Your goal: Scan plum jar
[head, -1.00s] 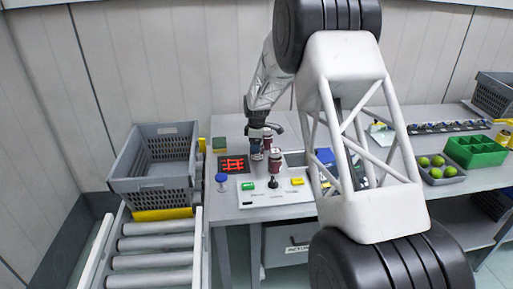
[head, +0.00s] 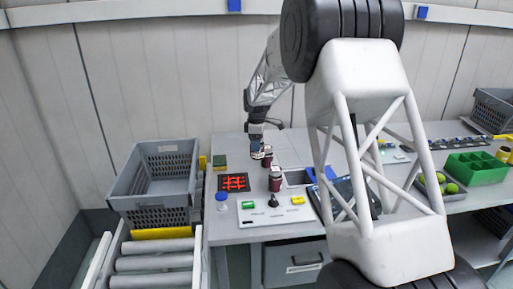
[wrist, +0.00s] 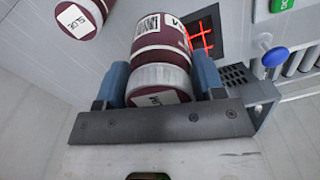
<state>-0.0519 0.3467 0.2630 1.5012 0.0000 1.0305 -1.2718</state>
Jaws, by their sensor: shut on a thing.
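My gripper (wrist: 160,90) is shut on a dark plum-coloured jar (wrist: 160,50), with a blue finger on either side. The jar has a grey lid band and a white label with a barcode, which faces away from the gripper's palm. Text on its end label is mostly cut off. In the head view my gripper (head: 258,152) is above the bench, and the held jar (head: 267,157) shows small beside it. The scanner pad (head: 233,182) with a red grid is left of and nearer than the gripper; it also shows in the wrist view (wrist: 203,40), apart from the jar.
A second, similar dark jar (head: 275,182) stands nearer on the bench; it shows upper left in the wrist view (wrist: 78,17). A white panel (head: 270,213) has green and yellow buttons and a black knob. A blue button (head: 222,199) and grey tote (head: 155,190) are left.

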